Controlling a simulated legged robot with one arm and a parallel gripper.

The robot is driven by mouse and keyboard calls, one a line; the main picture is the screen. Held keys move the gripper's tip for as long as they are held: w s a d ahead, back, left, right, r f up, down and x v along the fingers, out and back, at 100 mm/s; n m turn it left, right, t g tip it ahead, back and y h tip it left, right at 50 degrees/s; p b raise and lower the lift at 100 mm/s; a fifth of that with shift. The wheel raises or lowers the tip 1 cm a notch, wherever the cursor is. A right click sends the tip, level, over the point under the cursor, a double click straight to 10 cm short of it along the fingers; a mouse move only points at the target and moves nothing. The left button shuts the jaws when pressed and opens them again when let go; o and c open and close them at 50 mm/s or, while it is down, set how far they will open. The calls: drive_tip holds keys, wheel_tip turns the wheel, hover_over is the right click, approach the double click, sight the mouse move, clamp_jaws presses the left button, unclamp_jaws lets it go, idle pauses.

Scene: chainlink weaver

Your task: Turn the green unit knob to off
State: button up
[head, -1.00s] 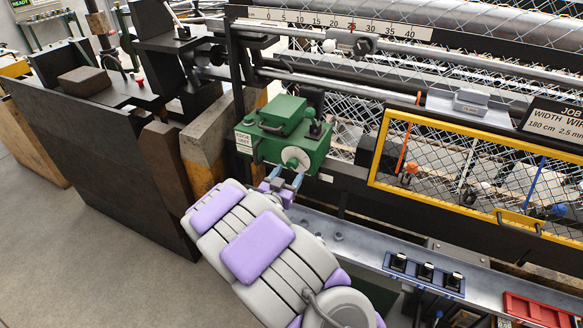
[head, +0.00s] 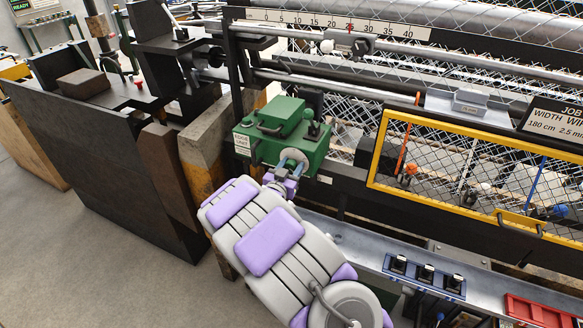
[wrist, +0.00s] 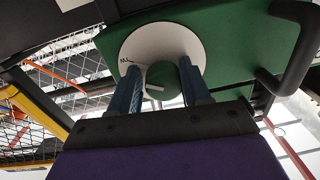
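The green unit (head: 283,135) is mounted at the left end of the machine and bears an "EDGE UNIT" label. Its round white dial (wrist: 135,50) faces my gripper in the wrist view. A dark green knob (wrist: 162,80) with a white pointer stands at the dial's middle; the dial's lettering is mostly hidden. My gripper (wrist: 160,70) has its two blue fingers spread, one on each side of the knob. I cannot tell whether they touch it. In the head view my gripper (head: 288,168) is in front of the dial and hides the knob.
A black handle (wrist: 295,55) sticks out of the unit at the right of the wrist view. A grey rail (head: 370,240) runs below the unit to the right. A yellow-framed mesh guard (head: 480,180) stands right of it. A dark panel (head: 90,160) stands at left.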

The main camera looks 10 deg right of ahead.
drive_tip(key=shift+a, duration=0.35)
drive_tip(key=c, duration=0.6)
